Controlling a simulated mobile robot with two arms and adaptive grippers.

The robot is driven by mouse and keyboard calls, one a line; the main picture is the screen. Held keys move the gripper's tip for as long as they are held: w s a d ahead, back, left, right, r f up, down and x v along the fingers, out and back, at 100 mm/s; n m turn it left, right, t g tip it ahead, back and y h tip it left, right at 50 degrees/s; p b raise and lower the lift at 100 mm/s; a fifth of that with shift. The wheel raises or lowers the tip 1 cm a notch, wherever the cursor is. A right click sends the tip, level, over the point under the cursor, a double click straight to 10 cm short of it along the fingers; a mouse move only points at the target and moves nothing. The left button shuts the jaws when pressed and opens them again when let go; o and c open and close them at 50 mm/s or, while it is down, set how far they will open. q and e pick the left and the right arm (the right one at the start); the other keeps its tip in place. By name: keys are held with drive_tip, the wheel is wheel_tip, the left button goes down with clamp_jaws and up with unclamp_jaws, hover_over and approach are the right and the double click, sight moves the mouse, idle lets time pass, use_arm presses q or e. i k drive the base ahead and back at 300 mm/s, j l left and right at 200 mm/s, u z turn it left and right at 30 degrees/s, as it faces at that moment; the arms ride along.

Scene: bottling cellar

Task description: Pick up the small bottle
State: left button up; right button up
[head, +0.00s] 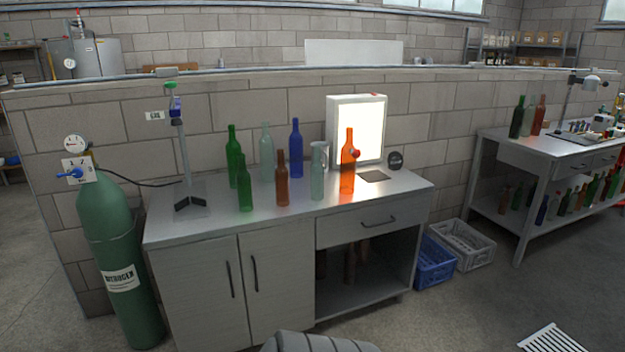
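Several bottles stand upright on the grey metal bench (210,222). In the back row are a tall green bottle (233,165), a tall pale clear bottle (267,158) and a blue bottle (296,155). In front stand a shorter green bottle (244,190), a shorter brown bottle (282,184) and a pale greenish bottle (318,178). An orange bottle (347,175) stands before the lit panel. The front green and brown ones look smallest; I cannot tell which is meant. Neither of my grippers is in view.
A lit light box (371,103) stands at the bench's back, with a dark round object (395,160) beside it. A stand (184,150) is at left. A green nitrogen cylinder (112,240) flanks the bench. Blue (434,270) and grey crates (470,240) lie on the right floor.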

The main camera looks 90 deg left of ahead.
sight(281, 173)
drive_tip(key=u, duration=2.95)
drive_tip(key=i+j, duration=0.1)
drive_tip(key=i, duration=0.2)
drive_tip(key=l+z, duration=0.05)
